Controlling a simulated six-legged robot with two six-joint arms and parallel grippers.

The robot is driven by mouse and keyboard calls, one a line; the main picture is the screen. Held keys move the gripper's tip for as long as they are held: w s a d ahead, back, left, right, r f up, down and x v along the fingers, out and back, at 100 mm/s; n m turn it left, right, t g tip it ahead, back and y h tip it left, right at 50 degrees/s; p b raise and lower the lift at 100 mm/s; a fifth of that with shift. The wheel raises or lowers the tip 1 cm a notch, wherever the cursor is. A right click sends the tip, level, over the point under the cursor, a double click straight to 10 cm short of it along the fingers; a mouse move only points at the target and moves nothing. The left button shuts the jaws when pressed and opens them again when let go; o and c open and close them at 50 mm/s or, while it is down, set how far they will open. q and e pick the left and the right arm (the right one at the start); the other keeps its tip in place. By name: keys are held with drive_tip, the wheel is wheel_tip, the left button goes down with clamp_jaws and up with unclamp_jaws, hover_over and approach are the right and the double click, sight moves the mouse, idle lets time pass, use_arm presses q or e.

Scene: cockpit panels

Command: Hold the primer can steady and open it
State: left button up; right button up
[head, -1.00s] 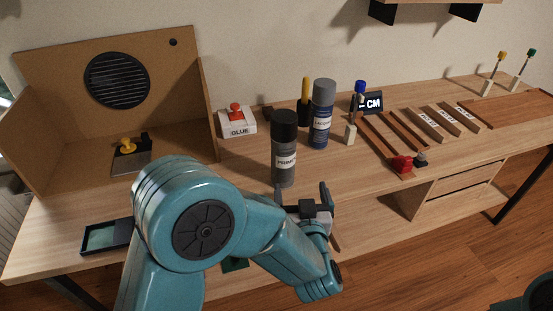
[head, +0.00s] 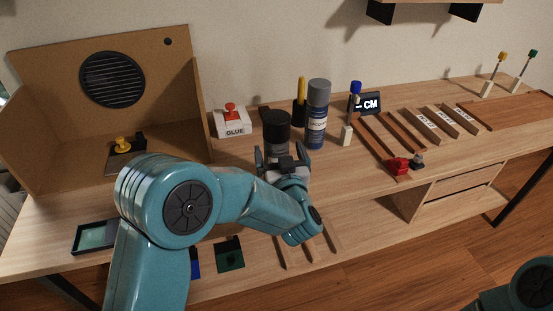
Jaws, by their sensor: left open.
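The primer can (head: 277,127) stands upright on the workbench, with a black cap and a dark grey body. My left gripper (head: 280,155) is open at the near side of the can, with one finger at each side of its lower body. The gripper hides the can's label and base; I cannot tell whether the fingers touch it. My right gripper is out of view; only a teal part of mine shows at the lower right.
A blue-labelled can (head: 317,115) stands close behind on the right. The glue box (head: 233,122) with a red knob is behind on the left. A brown booth (head: 95,120) fills the left. Wooden strips (head: 380,142) lie to the right.

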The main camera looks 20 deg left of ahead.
sight(275, 141)
use_arm(q)
drive_tip(key=x, duration=0.5)
drive_tip(key=shift+a+f+p, duration=0.1)
drive_tip(key=shift+f+p, duration=0.1)
drive_tip(key=shift+p, duration=0.15)
drive_tip(key=c, duration=1.3)
drive_tip(key=shift+c, duration=0.2)
drive_tip(key=shift+r, duration=0.1)
